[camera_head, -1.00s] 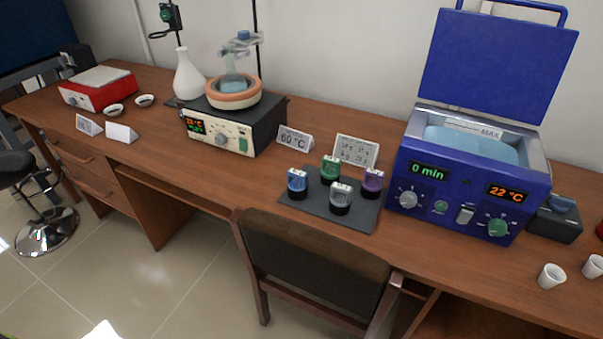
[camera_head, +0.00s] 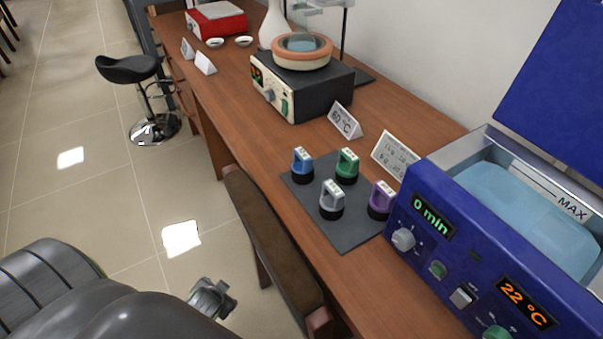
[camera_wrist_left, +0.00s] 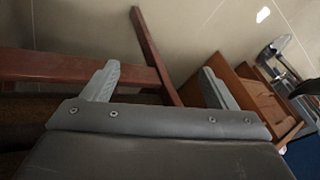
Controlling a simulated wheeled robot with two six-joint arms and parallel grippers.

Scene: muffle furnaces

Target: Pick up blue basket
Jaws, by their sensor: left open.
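The blue basket (camera_head: 302,163), a small blue piece on a round black base, stands upright at the back left of a dark mat (camera_head: 340,238). A green one (camera_head: 347,165), a grey one (camera_head: 332,200) and a purple one (camera_head: 381,200) stand with it. My left gripper (camera_head: 212,296) is low over the floor, left of the chair and well apart from the blue basket. In the left wrist view both fingers (camera_wrist_left: 160,75) are spread with nothing between them. My right gripper is not in view.
A wooden chair (camera_head: 270,250) stands between my left gripper and the wooden table (camera_head: 310,130). A blue water bath (camera_head: 455,262) with its lid up stands right of the mat. Signs (camera_head: 395,153) stand behind the mat. A heater (camera_head: 310,92) with glassware stands farther back.

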